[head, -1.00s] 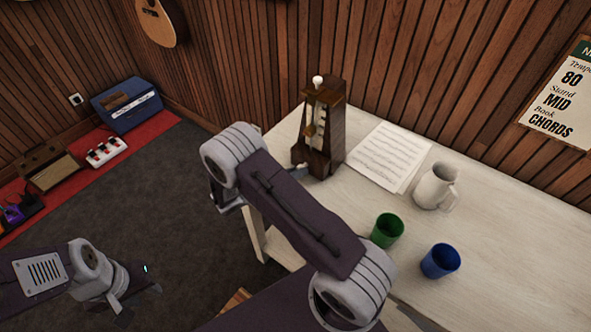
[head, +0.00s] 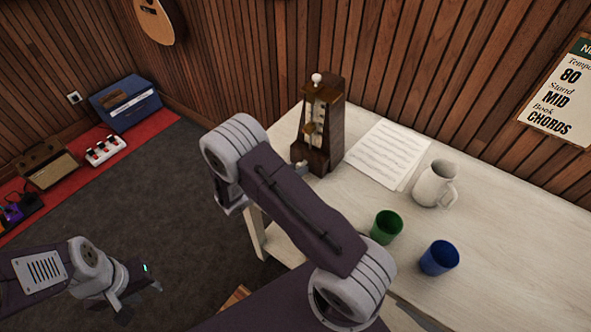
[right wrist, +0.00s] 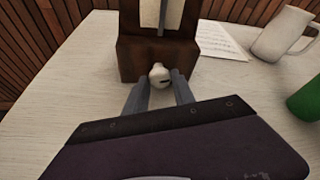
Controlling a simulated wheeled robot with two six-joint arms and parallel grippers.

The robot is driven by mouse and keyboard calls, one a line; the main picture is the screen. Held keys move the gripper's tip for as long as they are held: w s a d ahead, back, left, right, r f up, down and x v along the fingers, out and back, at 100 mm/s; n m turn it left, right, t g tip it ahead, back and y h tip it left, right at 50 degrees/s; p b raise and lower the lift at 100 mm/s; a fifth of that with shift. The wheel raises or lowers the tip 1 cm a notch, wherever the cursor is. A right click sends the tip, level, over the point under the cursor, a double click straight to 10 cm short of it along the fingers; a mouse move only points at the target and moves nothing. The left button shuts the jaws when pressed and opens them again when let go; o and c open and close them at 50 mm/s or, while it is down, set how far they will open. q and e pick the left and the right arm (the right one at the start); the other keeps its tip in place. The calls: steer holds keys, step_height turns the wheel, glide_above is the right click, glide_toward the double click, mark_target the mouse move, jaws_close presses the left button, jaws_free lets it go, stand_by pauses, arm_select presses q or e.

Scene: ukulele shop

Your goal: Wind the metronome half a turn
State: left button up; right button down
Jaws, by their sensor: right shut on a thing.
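The metronome (head: 326,135) is a dark wooden tower with a pale front scale and a white knob on top. It stands upright at the table's left end. In the right wrist view its lower body (right wrist: 136,58) is straight ahead, with a pale round winding knob (right wrist: 159,73) low on the near face. My right gripper (right wrist: 159,84) is shut on this knob, one finger on each side. In the head view my right arm hides most of that gripper. My left gripper (head: 138,298) is open and empty over the floor at lower left.
The pale table (head: 490,220) holds sheet music (head: 388,153), a white pitcher (head: 433,185), a green cup (head: 386,226) and a blue cup (head: 439,258) right of the metronome. A wooden wall is close behind. A blue amplifier (head: 127,103) stands on the floor at left.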

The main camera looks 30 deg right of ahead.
steer(key=c, duration=1.1)
jaws_free()
steer(key=shift+o, duration=0.2)
steer(key=shift+a, duration=0.1)
steer(key=v, duration=0.8)
steer(key=shift+r, duration=0.1)
steer(key=shift+s+a+r, duration=0.1)
steer(key=shift+a+r, duration=0.1)
steer(key=shift+a, duration=0.2)
